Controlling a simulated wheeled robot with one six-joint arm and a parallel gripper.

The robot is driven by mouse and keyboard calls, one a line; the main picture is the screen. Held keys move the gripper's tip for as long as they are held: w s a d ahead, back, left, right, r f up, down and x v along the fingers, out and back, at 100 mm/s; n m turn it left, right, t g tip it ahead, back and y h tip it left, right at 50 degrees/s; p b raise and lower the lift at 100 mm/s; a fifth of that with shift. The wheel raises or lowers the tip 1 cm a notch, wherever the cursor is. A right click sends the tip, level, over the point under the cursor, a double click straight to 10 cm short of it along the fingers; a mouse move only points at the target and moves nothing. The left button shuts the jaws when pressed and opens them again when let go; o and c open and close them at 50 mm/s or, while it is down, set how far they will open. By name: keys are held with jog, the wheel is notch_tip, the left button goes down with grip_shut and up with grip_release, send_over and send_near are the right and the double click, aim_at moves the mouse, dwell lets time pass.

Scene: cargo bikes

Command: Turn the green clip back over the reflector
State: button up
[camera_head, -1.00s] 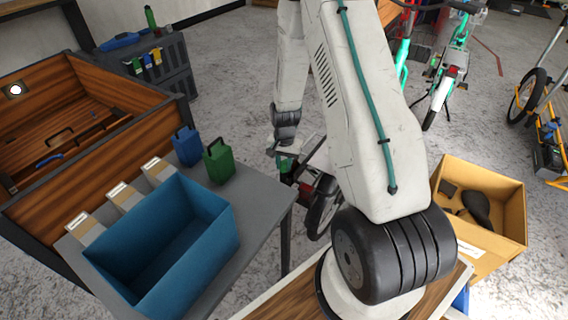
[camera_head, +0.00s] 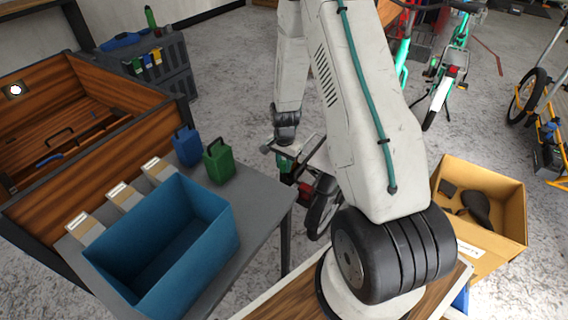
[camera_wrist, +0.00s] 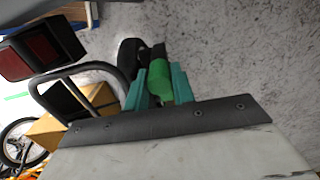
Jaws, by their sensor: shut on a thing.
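My gripper (camera_wrist: 160,87) has teal fingers and is shut on the green clip (camera_wrist: 160,78), which sits between them in the wrist view. The red reflector (camera_wrist: 30,50), in a dark housing, is at the upper left of the wrist view, apart from the clip. In the head view the reflector (camera_head: 304,191) shows low on the bike, just below and right of my gripper (camera_head: 284,161). Most of the clip is hidden there, and I cannot tell how it is attached.
A black tube loop (camera_wrist: 82,70) runs between the reflector and my gripper. The grey table (camera_head: 262,205) with a blue bin (camera_head: 205,262) stands close on the left. A cardboard box (camera_head: 512,208) is at the right. Open floor lies behind.

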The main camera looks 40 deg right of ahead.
aim_at(284, 161)
jog(key=o, duration=1)
notch_tip(284, 161, up, 8)
jog(key=shift+w+d+f, duration=0.1)
